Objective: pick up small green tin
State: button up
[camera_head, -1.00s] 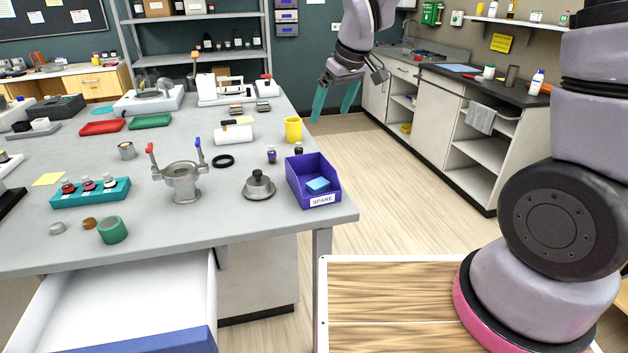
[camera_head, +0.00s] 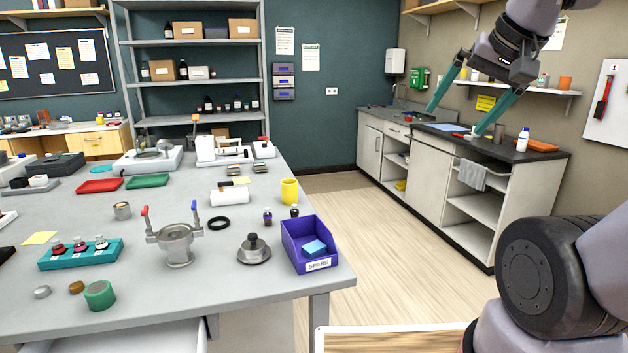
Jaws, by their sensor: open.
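A small green round thing (camera_head: 99,295), which looks like the green tin, stands near the front left of the grey table. Its top is paler, and I cannot tell whether it is a lid or an opening. My gripper (camera_head: 456,121) is at the upper right, with its two long teal fingers spread wide and nothing between them. It hangs in the air, well to the right of the green tin and apart from it, in front of the far counter in the picture.
A brown disc (camera_head: 76,287) and a grey disc (camera_head: 42,292) lie left of the tin. A teal rack (camera_head: 80,254) with small bottles stands behind it. A metal two-handled vessel (camera_head: 177,245), dark-knobbed weight (camera_head: 254,250) and purple bin (camera_head: 318,260) stand to the right. Open floor lies right of the table.

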aim_at(99, 296)
jog(key=u, duration=1.85)
jog(key=i+j+z, duration=0.1)
jog(key=j, duration=0.2)
jog(key=i+l, duration=0.05)
